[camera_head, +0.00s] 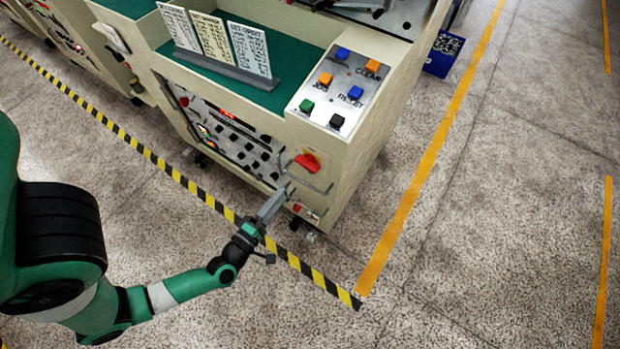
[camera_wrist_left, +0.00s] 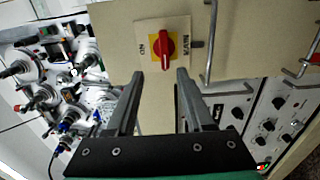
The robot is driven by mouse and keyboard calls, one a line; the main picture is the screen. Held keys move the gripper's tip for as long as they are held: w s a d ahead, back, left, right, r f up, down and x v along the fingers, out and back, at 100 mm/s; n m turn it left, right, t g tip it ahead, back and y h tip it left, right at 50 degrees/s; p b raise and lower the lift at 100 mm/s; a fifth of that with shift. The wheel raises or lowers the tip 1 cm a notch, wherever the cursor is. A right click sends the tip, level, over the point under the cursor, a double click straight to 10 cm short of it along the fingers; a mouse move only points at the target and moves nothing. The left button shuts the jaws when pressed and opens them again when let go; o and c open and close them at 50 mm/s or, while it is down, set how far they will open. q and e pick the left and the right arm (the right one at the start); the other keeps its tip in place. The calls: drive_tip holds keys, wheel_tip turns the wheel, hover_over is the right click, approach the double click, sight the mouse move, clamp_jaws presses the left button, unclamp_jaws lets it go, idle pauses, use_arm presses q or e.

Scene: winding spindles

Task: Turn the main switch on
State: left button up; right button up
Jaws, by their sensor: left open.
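The main switch (camera_head: 307,162) is a red handle on a yellow plate, on the cream front of the machine below its sloped button panel. In the left wrist view the red handle (camera_wrist_left: 163,48) lies upright in the picture on a white label plate, with the word ON at its left. My left gripper (camera_head: 284,192) is open and empty, in front of and a little below the switch. In the left wrist view its two fingertips (camera_wrist_left: 160,74) are apart, just below the switch in the picture, and do not appear to touch it. My right gripper is not in view.
Metal bar handles (camera_head: 308,186) stick out near the switch. A red part (camera_head: 297,208) sits lower on the front. A panel of black knobs (camera_head: 238,145) is to the left. Coloured buttons (camera_head: 335,92) are above. The floor at right is clear.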

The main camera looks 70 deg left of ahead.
sight(304, 167)
use_arm(q)
drive_tip(key=b+x, duration=0.1)
drive_tip(key=x, duration=0.7)
drive_tip(key=b+x, duration=0.1)
drive_tip(key=x, duration=0.2)
drive_tip(key=shift+w+a+f+b, duration=0.3)
drive_tip(key=shift+f, duration=0.1)
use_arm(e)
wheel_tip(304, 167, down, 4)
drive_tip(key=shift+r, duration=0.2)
use_arm(q)
clamp_jaws()
